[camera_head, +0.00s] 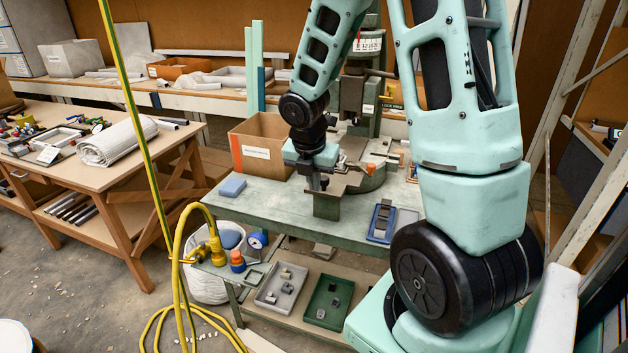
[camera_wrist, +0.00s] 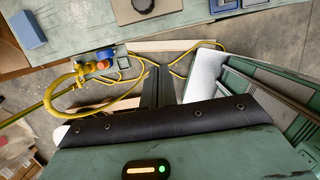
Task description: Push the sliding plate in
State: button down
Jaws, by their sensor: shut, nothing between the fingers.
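The fly press (camera_head: 362,120) stands on the green-grey workbench, partly hidden by my arm. A brownish plate with an upright front face (camera_head: 327,206) sticks out from its base toward the bench's front edge; I take it to be the sliding plate. In the wrist view, a dark brown plate with a round grey disc (camera_wrist: 143,5) shows at the top edge, cut off by the frame. My gripper (camera_head: 317,185) is shut and empty, pointing down at the plate's front end. Whether it touches the plate I cannot tell. Its dark fingers (camera_wrist: 158,75) also show in the wrist view.
A blue block (camera_head: 232,188) and a cardboard box (camera_head: 262,145) are left of the plate. A blue tray (camera_head: 381,222) lies to its right. A yellow hose (camera_head: 183,245) hangs at the bench's left corner. Grey (camera_head: 264,297) and green (camera_head: 318,314) trays sit on the lower shelf.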

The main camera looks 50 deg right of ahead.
aim_at(338, 171)
jog(key=d+f, duration=0.1)
jog(key=f, duration=0.1)
jog(key=w+d+f, duration=0.1)
jog(key=f, duration=0.1)
jog(key=d+f, duration=0.2)
jog(key=shift+w, duration=0.3)
jog(key=shift+w+d+f, duration=0.15)
jog(key=shift+w+d, duration=0.15)
jog(key=shift+d, duration=0.25)
jog(key=w+d+p, duration=0.2)
jog(key=d+p, duration=0.2)
jog(key=d, duration=0.1)
jog(key=w+d+p, duration=0.2)
jog(key=d+p, duration=0.2)
jog(key=d, duration=0.1)
jog(key=w+d+p, duration=0.2)
jog(key=d+p, duration=0.2)
jog(key=d, duration=0.1)
jog(key=shift+w+d, duration=0.2)
jog(key=shift+d, duration=0.05)
jog(key=shift+w+d, duration=0.2)
jog(key=shift+d, duration=0.45)
